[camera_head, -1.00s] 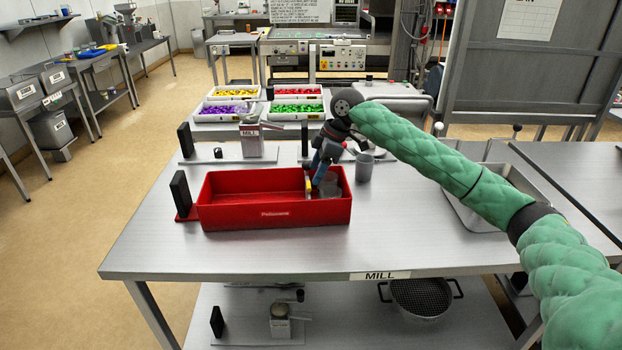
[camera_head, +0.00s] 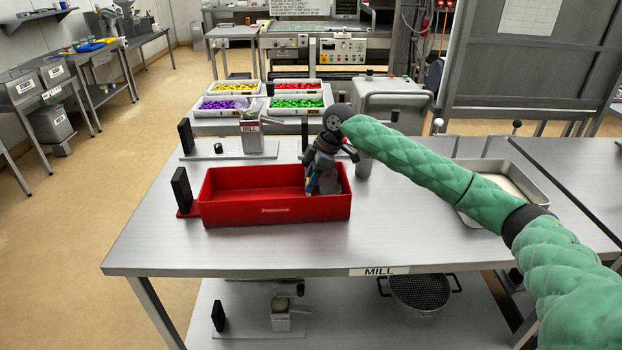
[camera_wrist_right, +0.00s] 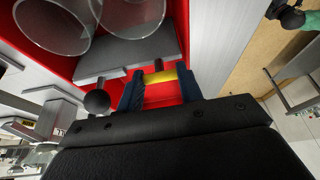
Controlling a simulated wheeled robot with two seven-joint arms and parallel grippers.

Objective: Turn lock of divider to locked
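The red bin (camera_head: 275,210) stands on the steel table. In the right wrist view a grey divider plate (camera_wrist_right: 135,55) lies across the bin, with a dark ball knob (camera_wrist_right: 97,101) near one end and a yellow piece with a dark pin (camera_wrist_right: 162,77), which looks like its lock. My right gripper (camera_head: 314,188) reaches down into the bin's right part. Its two blue fingers (camera_wrist_right: 160,88) stand apart, with the yellow piece spanning the gap between their tips. I cannot tell whether they press on it. The head view hides the lock behind my gripper. My left gripper is not in view.
Clear glasses (camera_wrist_right: 130,12) stand in the bin beside the divider. A grey cup (camera_head: 364,165) is just right of the bin. A metal tray (camera_head: 515,185) lies at the table's right. The table front is clear.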

